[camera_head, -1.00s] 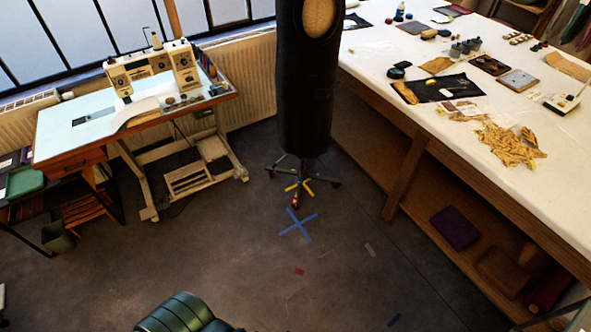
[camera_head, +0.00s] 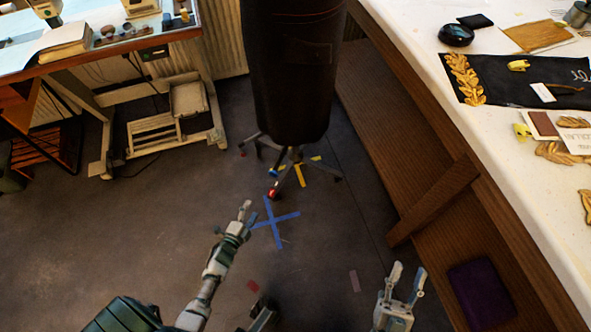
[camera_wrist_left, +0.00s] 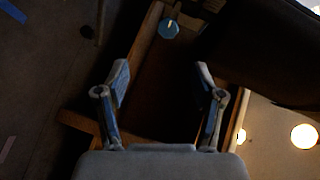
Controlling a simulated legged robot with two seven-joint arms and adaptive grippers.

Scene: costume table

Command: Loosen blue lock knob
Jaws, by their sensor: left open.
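A blue faceted knob (camera_wrist_left: 168,29) shows at the top of the left wrist view, ahead of and apart from my open fingers. In the head view a small blue spot (camera_head: 273,172) sits at the stand base under the black dress form (camera_head: 290,75); I cannot tell for sure that it is the same knob. My left gripper (camera_head: 243,211) is open and empty, in front of the stand; its spread fingers also fill the middle of the left wrist view (camera_wrist_left: 162,82). My right gripper (camera_head: 408,270) has its fingers apart, empty, beside the long table's lower shelf.
A blue tape cross (camera_head: 275,222) marks the floor. The white-topped table (camera_head: 480,150) stands right, with a purple item (camera_head: 482,293) on its shelf. A sewing table (camera_head: 120,50) stands left. Floor at left is open.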

